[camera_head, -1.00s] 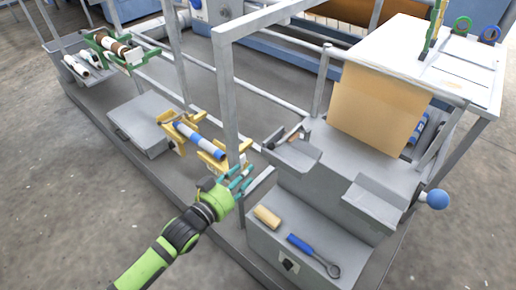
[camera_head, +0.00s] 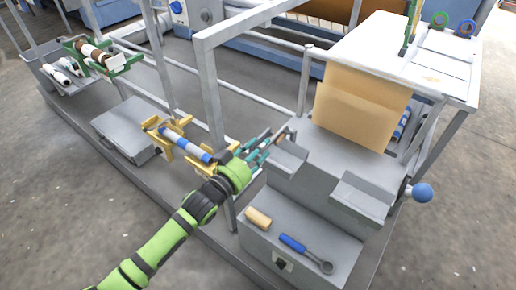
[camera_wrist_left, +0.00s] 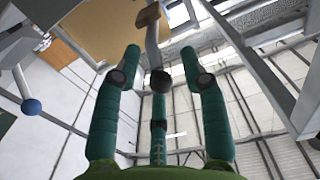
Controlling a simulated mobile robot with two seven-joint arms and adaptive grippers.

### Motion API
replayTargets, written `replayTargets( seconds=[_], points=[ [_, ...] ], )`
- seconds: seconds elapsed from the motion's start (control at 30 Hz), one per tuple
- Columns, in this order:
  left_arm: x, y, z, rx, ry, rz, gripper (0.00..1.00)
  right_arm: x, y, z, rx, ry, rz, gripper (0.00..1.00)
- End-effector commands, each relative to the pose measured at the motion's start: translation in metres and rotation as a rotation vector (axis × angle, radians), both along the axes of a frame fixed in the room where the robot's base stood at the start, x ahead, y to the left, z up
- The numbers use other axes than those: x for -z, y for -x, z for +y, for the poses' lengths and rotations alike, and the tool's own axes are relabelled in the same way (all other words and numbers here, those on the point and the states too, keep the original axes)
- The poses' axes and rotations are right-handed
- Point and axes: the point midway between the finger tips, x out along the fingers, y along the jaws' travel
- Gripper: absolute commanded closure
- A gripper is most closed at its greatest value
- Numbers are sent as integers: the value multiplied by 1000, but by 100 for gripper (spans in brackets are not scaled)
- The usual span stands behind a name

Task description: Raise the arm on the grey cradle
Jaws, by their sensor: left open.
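The grey cradle (camera_head: 285,160) stands on the grey machine housing, with a second angled grey block (camera_head: 362,197) to its right. A slim arm with a brownish part (camera_head: 279,138) shows at the cradle's back left, partly hidden by my fingers. My right gripper is out of view.
A yellow stand (camera_head: 211,168) with a blue-and-white roll is left of my gripper. A grey post (camera_head: 211,95) rises close behind it. A tan roller (camera_head: 257,219) and a blue-handled wrench (camera_head: 305,252) lie on the lower step. A blue ball knob (camera_head: 422,193) sticks out right.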

Motion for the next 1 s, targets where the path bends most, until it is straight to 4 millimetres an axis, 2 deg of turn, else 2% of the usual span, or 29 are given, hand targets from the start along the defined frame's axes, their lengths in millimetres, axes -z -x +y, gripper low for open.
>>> replayTargets(
  seconds=[0.03,0.07,0.1,0.13,0.37,0.57,1.0],
  points=[
    [0,0,0,0,0,0,65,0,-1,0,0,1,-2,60],
    [0,0,0,0,0,0,77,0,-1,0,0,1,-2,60],
    [0,0,0,0,0,0,93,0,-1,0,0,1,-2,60],
    [0,0,0,0,0,0,100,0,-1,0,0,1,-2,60],
    [-1,-1,1,-3,-2,-1,100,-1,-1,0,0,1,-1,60],
    [-12,-3,1,-4,-20,22,100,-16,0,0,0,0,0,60],
    [-58,-23,-12,-7,-156,212,100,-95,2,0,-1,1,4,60]
  ],
)
